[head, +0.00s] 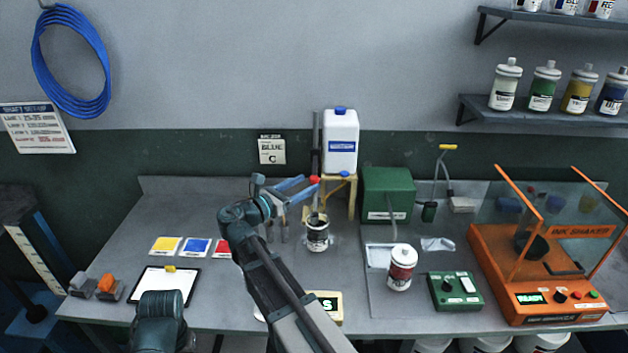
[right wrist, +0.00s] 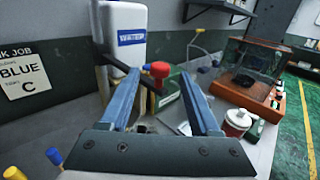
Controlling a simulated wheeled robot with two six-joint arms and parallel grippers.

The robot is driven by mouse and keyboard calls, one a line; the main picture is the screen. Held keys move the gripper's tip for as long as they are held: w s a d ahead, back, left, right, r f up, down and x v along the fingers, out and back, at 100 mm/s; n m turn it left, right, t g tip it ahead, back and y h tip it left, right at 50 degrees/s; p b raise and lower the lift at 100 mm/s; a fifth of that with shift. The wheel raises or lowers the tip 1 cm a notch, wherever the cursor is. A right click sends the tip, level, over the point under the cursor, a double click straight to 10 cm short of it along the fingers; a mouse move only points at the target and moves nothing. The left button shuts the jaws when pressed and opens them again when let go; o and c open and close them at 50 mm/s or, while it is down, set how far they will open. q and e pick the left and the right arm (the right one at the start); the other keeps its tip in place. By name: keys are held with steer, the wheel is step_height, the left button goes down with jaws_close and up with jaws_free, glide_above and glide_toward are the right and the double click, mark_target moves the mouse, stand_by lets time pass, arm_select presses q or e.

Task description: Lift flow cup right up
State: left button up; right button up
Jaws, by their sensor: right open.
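My right gripper (head: 299,188) is open, with two blue fingers spread above the back middle of the bench. A red knob (head: 314,180) shows at its fingertips. In the right wrist view the red knob (right wrist: 159,69) appears between the fingers, with a gap on both sides. I cannot tell how far beyond the tips it lies. My left gripper is not in view.
A white jug (head: 341,140) on a yellow stand (head: 352,198) is close behind the gripper. A green box (head: 387,194), a white and red can (head: 401,268), a green control box (head: 455,291) and an orange ink shaker (head: 520,270) stand to the right. A clipboard (head: 165,284) lies left.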

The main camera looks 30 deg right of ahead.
mark_target(311, 181)
steer(key=shift+x, duration=2.05)
jaws_close()
